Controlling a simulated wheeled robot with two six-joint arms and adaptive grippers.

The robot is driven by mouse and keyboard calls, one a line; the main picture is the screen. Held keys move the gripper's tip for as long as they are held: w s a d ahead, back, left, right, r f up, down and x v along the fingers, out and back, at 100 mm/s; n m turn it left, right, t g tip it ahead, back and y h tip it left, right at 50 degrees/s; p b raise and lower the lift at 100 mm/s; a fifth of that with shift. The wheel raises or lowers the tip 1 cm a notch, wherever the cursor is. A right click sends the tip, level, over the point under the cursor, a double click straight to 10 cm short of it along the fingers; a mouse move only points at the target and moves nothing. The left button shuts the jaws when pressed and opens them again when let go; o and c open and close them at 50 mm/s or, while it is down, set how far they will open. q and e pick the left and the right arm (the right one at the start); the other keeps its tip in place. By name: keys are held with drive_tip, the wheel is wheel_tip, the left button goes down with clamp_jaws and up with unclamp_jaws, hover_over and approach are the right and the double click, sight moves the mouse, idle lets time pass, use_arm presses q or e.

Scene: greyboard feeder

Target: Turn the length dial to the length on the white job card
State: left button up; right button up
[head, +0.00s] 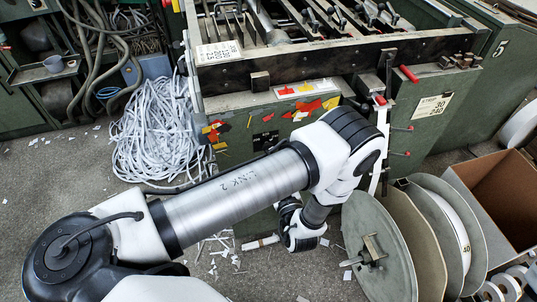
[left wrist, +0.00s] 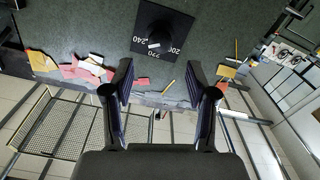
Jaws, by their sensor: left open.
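A black dial knob (left wrist: 158,28) sits on a black plate on a green panel in the left wrist view. 240 is printed at its left and 200 at its right, with a small white mark (left wrist: 154,44) between them. A white card (head: 432,106) on the machine's front, at the right in the head view, reads 30 and 240. My left gripper (left wrist: 160,80) is open and empty, with the dial ahead beyond its fingertips and apart from them. It also shows low in the head view (head: 290,213), partly hidden. My right gripper is not in view.
The green machine (head: 235,115) fills the back, with another lettered card (head: 218,52) on its top left. A pile of white strips (head: 155,130) lies at the left. Large reels (head: 380,250) and an open cardboard box (head: 505,200) stand at the right. Scraps litter the floor.

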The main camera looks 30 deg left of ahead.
use_arm(q)
drive_tip(key=b+x, duration=0.4)
drive_tip(key=x, duration=0.3)
drive_tip(key=shift+w, duration=0.1)
drive_tip(key=shift+c, duration=0.3)
clamp_jaws()
